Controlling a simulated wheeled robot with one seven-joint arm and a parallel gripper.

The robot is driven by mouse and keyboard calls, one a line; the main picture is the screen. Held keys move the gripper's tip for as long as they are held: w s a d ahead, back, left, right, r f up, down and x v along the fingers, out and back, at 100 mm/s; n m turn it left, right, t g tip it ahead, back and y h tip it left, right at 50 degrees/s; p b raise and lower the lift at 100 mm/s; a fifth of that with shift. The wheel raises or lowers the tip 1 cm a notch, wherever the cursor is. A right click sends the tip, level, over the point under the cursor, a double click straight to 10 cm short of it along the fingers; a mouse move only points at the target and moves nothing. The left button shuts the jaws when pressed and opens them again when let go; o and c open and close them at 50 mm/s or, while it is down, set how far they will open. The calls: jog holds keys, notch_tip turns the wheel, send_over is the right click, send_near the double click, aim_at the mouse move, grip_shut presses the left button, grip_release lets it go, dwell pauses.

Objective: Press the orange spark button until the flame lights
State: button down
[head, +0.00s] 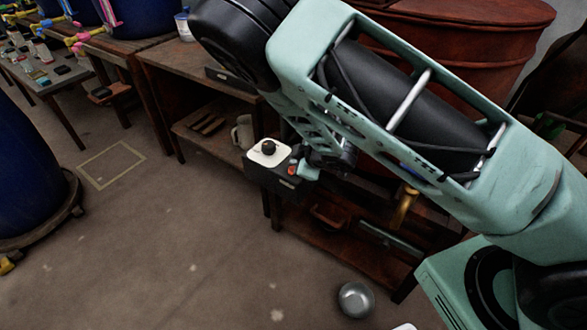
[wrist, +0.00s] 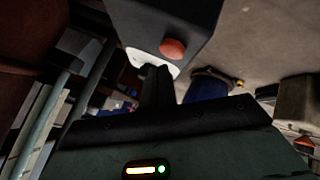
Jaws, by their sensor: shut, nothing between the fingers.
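The orange spark button (head: 292,170) is a small orange-red round cap on the dark front of a burner box (head: 268,181). In the wrist view the button (wrist: 173,49) stands out from the dark box (wrist: 160,18), close to the fingertips. My gripper (wrist: 157,72) is shut and empty, its fingers pointing toward the box just below and left of the button in that view. I cannot tell whether they touch the box. In the head view my arm hides most of the gripper. No flame is visible.
The box is at the front edge of a wooden bench (head: 180,85) with a grey mug (head: 243,132) beyond it. A blue vat (head: 25,165) stands left, a red-brown vat (head: 465,40) behind my arm. Open floor lies in front.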

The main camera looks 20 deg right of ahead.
jog(key=shift+f, duration=0.15)
jog(key=shift+f, duration=0.3)
jog(key=shift+f+b, duration=0.45)
jog(key=shift+b, duration=0.05)
dwell(0.6)
jog(key=shift+r+p, duration=0.8)
jog(key=shift+r, duration=0.1)
jog(key=shift+r+p, duration=2.1)
jog(key=shift+r, duration=0.35)
jog(key=shift+r, duration=0.1)
